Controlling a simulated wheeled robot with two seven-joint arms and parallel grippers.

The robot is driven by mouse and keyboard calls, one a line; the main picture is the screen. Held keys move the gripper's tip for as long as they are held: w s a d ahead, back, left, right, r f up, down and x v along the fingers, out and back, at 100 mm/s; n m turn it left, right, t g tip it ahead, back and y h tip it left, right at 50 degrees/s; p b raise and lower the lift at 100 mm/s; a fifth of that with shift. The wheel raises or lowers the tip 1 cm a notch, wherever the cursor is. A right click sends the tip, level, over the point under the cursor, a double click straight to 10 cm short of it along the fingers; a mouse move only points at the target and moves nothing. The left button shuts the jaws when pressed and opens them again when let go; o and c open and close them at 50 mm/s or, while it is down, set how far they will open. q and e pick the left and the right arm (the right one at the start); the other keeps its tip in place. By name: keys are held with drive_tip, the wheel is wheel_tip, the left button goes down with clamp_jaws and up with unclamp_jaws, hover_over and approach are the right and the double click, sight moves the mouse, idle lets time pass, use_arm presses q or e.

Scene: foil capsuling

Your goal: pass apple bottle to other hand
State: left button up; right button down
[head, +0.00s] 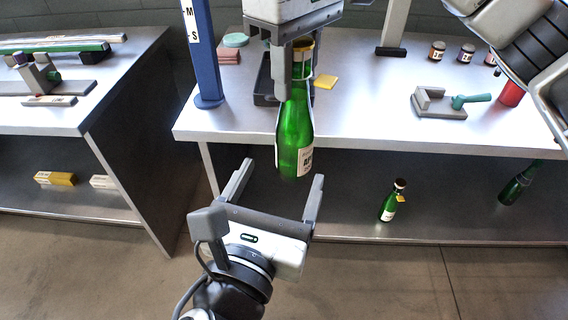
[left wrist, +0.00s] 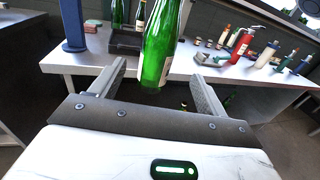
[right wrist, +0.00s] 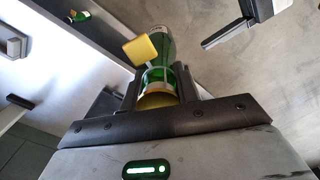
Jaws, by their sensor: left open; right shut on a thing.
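The green apple bottle (head: 294,125) hangs upright in the air, with a pale label low on its body and a yellow tag (head: 325,82) by its neck. My right gripper (head: 291,68) is shut on its neck from above; the right wrist view also shows the bottle (right wrist: 165,45) held between the fingers. My left gripper (head: 279,178) is open below, its fingers pointing up toward the bottle's base. In the left wrist view, the lower part of the bottle (left wrist: 158,50) stands between and beyond the open fingers. I cannot tell that they touch it.
Behind is a metal table (head: 360,120) with a blue post (head: 201,55), a black tray (left wrist: 130,42), a green-handled clamp (head: 440,103) and small jars (head: 466,53). Green bottles (head: 393,200) (head: 519,183) are on its lower shelf. Another bench (head: 120,75) stands left; the floor between is clear.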

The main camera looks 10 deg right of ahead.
sight(302, 127)
use_arm(q)
drive_tip(key=x, duration=1.1)
drive_tip(key=shift+w+d, duration=0.2)
drive_tip(key=shift+w, duration=0.1)
drive_tip(key=c, duration=1.3)
drive_tip(key=shift+r, duration=0.1)
drive_tip(key=shift+c, duration=0.3)
use_arm(e)
drive_tip(key=c, duration=1)
unclamp_jaws()
drive_tip(key=shift+o, duration=0.2)
